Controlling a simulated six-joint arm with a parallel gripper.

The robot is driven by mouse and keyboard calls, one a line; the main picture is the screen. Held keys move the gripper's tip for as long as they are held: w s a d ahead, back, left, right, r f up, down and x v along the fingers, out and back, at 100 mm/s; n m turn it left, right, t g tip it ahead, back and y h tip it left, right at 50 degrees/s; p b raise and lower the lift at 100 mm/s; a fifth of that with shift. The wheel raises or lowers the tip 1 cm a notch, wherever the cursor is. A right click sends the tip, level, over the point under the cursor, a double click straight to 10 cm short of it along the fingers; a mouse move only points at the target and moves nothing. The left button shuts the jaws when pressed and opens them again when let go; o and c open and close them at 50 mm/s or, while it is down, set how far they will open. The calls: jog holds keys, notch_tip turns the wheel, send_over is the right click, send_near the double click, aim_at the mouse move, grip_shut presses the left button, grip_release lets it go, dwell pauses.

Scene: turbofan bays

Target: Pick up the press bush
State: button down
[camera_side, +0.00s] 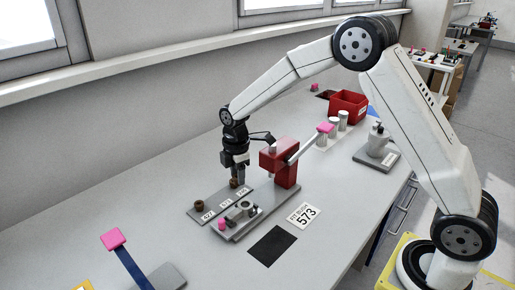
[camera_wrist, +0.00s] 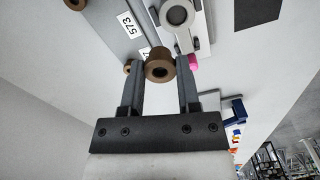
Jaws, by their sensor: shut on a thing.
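A brown ring-shaped press bush (camera_wrist: 159,70) sits between the two fingers of my gripper (camera_wrist: 161,60) in the wrist view. My gripper is shut on it, with its open bore facing the camera. In the side view my gripper (camera_side: 235,173) points down over the far end of a grey labelled strip (camera_side: 210,215), with the brown bush (camera_side: 233,184) at its fingertips. I cannot tell whether the bush touches the strip. Another brown bush (camera_side: 199,204) stands at the strip's near end, and it also shows in the wrist view (camera_wrist: 75,4).
A fixture plate with a grey ring and a pink knob (camera_side: 222,225) lies beside the strip. A red press (camera_side: 281,162) with a pink-tipped lever stands close right of my gripper. A card reads "FIT BUSH 573" (camera_side: 305,216). A black mat (camera_side: 272,246) lies in front.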

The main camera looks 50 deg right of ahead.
jog(key=shift+s+r, duration=0.35)
jog(key=shift+s, duration=0.4)
jog(key=shift+s+r, duration=0.3)
jog(key=shift+s, duration=0.4)
jog(key=shift+s+r, duration=0.35)
jog(key=shift+s, duration=0.4)
jog(key=shift+d, duration=0.1)
jog(key=shift+w+f+m, duration=0.2)
jog(key=shift+w+m, duration=0.15)
jog(key=shift+m, duration=0.65)
jog(key=shift+w+f+m, duration=0.2)
jog(key=shift+w+m, duration=0.1)
jog(key=shift+m, duration=0.7)
jog(key=shift+w+f+m, duration=0.2)
jog(key=shift+w+m, duration=0.15)
jog(key=shift+m, duration=0.65)
jog(key=shift+f, duration=0.25)
send_over(246, 205)
jog(key=shift+w+f, duration=0.1)
jog(key=shift+f, duration=2.55)
jog(key=shift+f, duration=0.85)
